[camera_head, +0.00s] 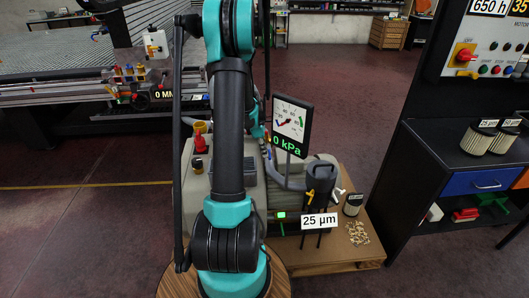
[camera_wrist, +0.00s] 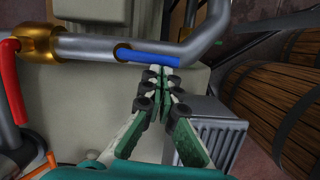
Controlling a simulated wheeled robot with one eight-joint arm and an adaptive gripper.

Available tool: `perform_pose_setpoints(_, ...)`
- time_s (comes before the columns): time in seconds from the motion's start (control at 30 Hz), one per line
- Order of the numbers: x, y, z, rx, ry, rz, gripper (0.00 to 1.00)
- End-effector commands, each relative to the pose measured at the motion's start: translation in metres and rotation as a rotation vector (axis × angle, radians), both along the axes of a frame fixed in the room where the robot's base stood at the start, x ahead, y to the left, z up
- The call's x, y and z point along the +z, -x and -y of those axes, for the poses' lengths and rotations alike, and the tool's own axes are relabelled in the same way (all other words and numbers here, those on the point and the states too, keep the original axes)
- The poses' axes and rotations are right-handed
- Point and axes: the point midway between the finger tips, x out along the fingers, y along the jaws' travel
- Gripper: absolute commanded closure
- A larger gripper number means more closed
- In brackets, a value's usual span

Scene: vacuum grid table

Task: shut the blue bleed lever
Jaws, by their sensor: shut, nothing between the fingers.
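The blue bleed lever (camera_wrist: 150,58) shows in the wrist view, running right from a brass fitting (camera_wrist: 122,53) and lying roughly along a grey pipe (camera_wrist: 85,48). My gripper (camera_wrist: 160,70) is shut and empty. Its fingertips are just below the right half of the lever; I cannot tell whether they touch it. In the head view my arm covers much of the pump area, and I cannot make out the lever clearly there.
A red handle (camera_wrist: 12,85) is left in the wrist view, and a finned grey block (camera_wrist: 212,135) is below right.

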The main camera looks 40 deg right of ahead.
Motion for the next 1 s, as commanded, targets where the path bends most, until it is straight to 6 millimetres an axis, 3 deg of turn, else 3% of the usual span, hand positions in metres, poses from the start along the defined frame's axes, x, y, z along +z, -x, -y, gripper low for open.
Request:
perform_pose_setpoints(0.63, 0.000, -0.012, 0.011, 0.000, 0.000, 0.000, 1.00)
perform_pose_setpoints(0.77, 0.002, -0.021, 0.003, 0.002, 0.000, 0.000, 1.00)
perform_pose_setpoints(0.93, 0.008, -0.045, -0.021, 0.004, -0.001, -0.001, 1.00)
perform_pose_setpoints(1.0, 0.027, -0.044, -0.022, 0.000, -0.001, -0.001, 1.00)
